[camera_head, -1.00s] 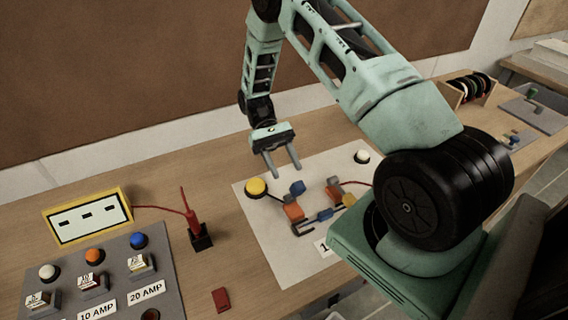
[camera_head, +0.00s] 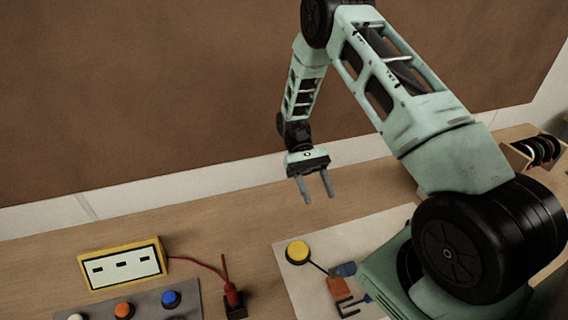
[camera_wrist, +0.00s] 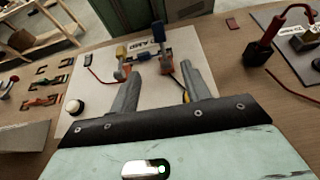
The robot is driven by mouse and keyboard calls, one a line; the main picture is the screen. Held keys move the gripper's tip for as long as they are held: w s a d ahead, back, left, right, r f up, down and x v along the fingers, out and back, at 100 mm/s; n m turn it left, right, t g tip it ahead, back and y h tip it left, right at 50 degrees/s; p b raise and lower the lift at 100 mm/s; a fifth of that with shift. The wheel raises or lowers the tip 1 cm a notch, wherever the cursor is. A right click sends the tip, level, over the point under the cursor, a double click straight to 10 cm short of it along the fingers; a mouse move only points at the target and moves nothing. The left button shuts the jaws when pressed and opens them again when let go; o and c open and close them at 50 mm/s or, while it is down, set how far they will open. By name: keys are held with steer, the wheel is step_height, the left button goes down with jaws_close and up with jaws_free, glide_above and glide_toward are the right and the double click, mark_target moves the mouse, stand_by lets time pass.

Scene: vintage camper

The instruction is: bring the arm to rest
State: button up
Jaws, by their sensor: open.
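My gripper (camera_head: 316,188) is open, with two grey fingers spread apart and nothing between them. In the head view it hangs fingers down above the back of the wooden bench, behind the white board (camera_head: 292,279). In the wrist view my gripper (camera_wrist: 158,82) points toward the white board (camera_wrist: 98,62) and its parts, apart from them. My arm's upper links rise in front of the brown wall and bend down to the wrist.
A yellow-framed meter (camera_head: 122,263) stands left on the bench. A red probe (camera_head: 232,295) stands in a black holder. A yellow button (camera_head: 297,251) and an orange block (camera_head: 338,289) are on the board. Wire spools (camera_head: 540,150) are at far right.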

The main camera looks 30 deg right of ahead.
steer(key=s+a+r+n+t+h+b, duration=0.2)
steer(key=a+n+t+b, duration=0.1)
steer(key=a, duration=0.5)
steer(key=s+a+r+n+t+h+b, duration=0.1)
steer(key=a+r+n+t+b, duration=0.15)
steer(key=a, duration=0.45)
steer(key=s+a+n+t+b, duration=0.5)
steer(key=s+a+t+b, duration=0.1)
steer(key=s, duration=0.6)
steer(key=shift+s+a+t, duration=0.25)
steer(key=shift+a+t, duration=0.3)
steer(key=shift+a, duration=0.4)
